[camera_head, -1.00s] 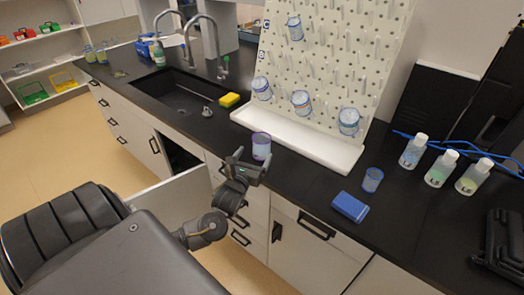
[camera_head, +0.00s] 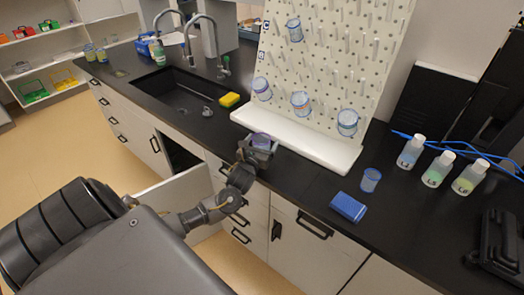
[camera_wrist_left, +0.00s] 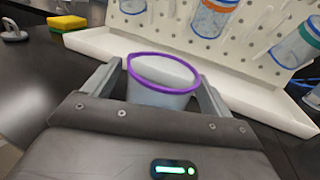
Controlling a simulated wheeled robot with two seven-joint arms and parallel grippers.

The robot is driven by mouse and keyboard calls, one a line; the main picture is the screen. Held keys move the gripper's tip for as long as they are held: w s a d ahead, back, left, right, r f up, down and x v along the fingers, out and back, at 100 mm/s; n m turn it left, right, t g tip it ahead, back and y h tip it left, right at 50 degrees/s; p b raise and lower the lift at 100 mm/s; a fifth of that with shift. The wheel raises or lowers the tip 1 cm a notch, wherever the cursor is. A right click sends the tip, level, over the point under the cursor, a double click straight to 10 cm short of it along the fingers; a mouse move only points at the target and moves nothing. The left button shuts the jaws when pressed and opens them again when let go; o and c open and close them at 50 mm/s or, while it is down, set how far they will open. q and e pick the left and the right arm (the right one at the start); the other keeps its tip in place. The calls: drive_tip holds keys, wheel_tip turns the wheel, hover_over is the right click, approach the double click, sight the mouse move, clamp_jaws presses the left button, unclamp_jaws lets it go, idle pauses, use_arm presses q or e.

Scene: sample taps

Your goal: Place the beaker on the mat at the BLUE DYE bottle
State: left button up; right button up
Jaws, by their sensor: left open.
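A clear beaker with a purple rim (camera_head: 262,141) stands near the front edge of the black counter. My left gripper (camera_head: 260,149) is open, with its fingers on either side of this beaker. In the left wrist view the purple-rimmed beaker (camera_wrist_left: 160,85) sits upright between the two fingers; I cannot tell whether they touch it. My right gripper is not in view.
A white pegboard (camera_head: 330,70) with several hung beakers rises from a white tray (camera_head: 310,150) behind the gripper. Another beaker (camera_head: 370,180) and a blue block (camera_head: 348,207) are on the counter to the right. A yellow sponge (camera_head: 230,99) and sink (camera_head: 180,95) are left.

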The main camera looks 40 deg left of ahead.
use_arm(q)
drive_tip(key=c, duration=1.2)
drive_tip(key=shift+r, duration=0.2)
drive_tip(key=shift+r+b, duration=0.35)
drive_tip(key=shift+r, duration=0.35)
drive_tip(key=s+r+b, duration=0.2)
drive_tip(key=s+r, duration=0.9)
drive_tip(key=s, duration=0.3)
drive_tip(key=shift+d, duration=0.15)
drive_tip(key=shift+r, duration=0.1)
